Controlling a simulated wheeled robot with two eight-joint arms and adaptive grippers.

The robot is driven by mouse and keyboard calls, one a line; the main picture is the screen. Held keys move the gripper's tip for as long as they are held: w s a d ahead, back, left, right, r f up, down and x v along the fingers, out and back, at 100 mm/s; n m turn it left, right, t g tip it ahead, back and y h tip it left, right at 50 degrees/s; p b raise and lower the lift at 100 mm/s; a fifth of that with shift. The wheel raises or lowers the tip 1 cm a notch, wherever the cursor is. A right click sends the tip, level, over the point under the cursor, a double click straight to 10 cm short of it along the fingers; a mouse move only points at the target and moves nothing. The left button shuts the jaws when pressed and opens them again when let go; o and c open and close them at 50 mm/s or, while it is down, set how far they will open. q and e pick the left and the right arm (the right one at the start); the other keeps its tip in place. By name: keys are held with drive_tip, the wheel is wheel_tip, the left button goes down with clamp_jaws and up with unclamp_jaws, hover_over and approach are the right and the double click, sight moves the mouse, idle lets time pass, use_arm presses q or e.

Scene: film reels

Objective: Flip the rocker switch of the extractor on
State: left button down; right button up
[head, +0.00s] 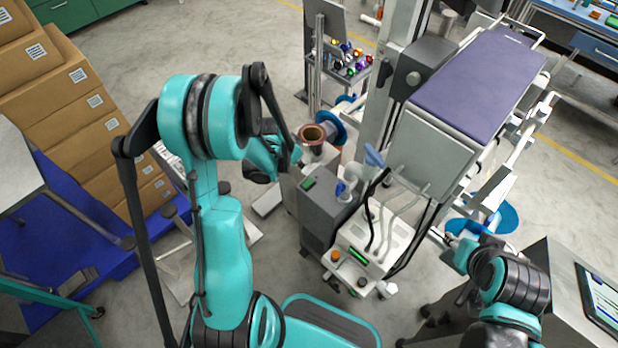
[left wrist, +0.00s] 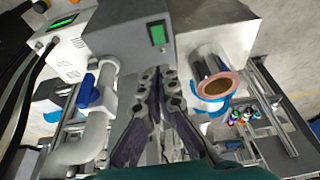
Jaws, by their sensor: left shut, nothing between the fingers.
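The extractor appears to be the grey box (head: 325,213) on the floor in the middle of the head view; it also fills the top middle of the left wrist view (left wrist: 118,37). A green rectangle in a dark frame, perhaps the rocker switch (left wrist: 157,35), is on its face; it shows small in the head view (head: 307,183). Which way it is tipped I cannot tell. My left gripper (left wrist: 157,72) is shut and empty, its fingertips pointing at the box below the green rectangle, apparently apart from it. My right gripper (head: 452,243) is small at right; its jaws are unclear.
A white pipe (left wrist: 97,130) with a blue valve handle (left wrist: 88,92) is left of my left fingers. A metal cylinder with a copper-coloured rim (left wrist: 218,83) is close on their right. A white unit with a green display (head: 375,240) stands beside the box. Cartons (head: 60,85) stand left.

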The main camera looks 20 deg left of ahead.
sight(310, 182)
use_arm(q)
drive_tip(key=b+x, duration=0.1)
drive_tip(key=x, duration=0.3)
drive_tip(key=b+x, duration=0.2)
drive_tip(key=x, duration=0.3)
drive_tip(key=b+x, duration=0.2)
drive_tip(key=x, duration=0.3)
drive_tip(key=shift+s+a+f, duration=0.1)
drive_tip(key=shift+s+a, duration=0.05)
drive_tip(key=shift+s, duration=0.25)
drive_tip(key=shift+w+f+g+y, duration=0.3)
drive_tip(key=shift+g, duration=0.6)
drive_tip(key=shift+d+g, duration=0.2)
drive_tip(key=shift+g, duration=0.2)
drive_tip(key=shift+w+f+b, duration=0.2)
drive_tip(key=shift+f+b, duration=0.1)
drive_tip(key=shift+b, duration=0.3)
drive_tip(key=shift+s+r, duration=0.15)
drive_tip(key=shift+r, duration=0.1)
drive_tip(key=shift+s+f, duration=0.1)
